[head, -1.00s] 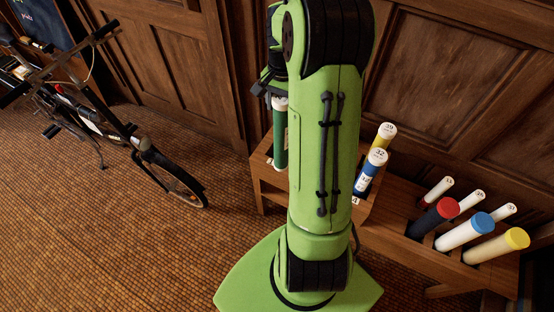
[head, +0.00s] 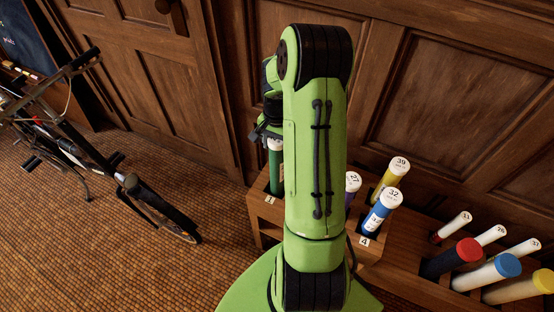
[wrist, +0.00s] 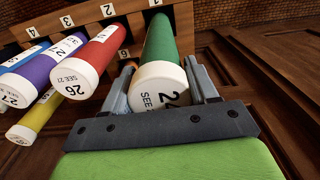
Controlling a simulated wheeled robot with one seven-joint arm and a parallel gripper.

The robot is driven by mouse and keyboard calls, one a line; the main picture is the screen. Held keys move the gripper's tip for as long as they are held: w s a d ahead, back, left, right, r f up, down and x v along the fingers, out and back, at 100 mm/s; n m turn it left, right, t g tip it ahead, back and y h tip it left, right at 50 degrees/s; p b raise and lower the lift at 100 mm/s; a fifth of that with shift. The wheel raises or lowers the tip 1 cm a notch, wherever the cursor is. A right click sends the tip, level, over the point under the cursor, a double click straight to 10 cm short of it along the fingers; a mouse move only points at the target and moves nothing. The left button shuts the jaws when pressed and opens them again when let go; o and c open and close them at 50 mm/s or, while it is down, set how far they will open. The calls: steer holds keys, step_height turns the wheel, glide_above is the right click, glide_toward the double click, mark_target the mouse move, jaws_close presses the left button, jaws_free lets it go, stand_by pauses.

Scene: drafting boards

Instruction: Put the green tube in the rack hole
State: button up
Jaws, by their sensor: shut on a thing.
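The green tube (head: 276,172) with a white cap stands near upright in the head view, at the rack position marked 1. Its lower part is out of sight and appears to be inside the hole. In the wrist view the green tube (wrist: 162,40) runs from its white cap away to the rack near label 1. My gripper (head: 268,137) is shut on the tube just below the cap, with one finger on each side in the wrist view (wrist: 160,80). The wooden rack (head: 262,222) is partly hidden behind my arm.
The rack also holds a red tube (wrist: 98,52), a purple tube (wrist: 52,70), a blue and white tube (head: 380,212) and a yellow tube (head: 391,178). More capped tubes, one red-capped (head: 452,258), stand to the right. A bicycle (head: 120,180) stands at left. Wood panelling is behind.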

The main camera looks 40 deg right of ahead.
steer(key=b, duration=0.1)
glide_above(277, 171)
steer(key=w+d, duration=0.2)
step_height(277, 171, down, 5)
steer(key=shift+s+a+f, duration=0.1)
steer(key=shift+s+a, duration=0.05)
steer(key=shift+r, duration=0.2)
steer(key=shift+f, duration=0.1)
steer(key=o, duration=1.6)
steer(key=shift+f, duration=0.1)
steer(key=shift+c, duration=0.2)
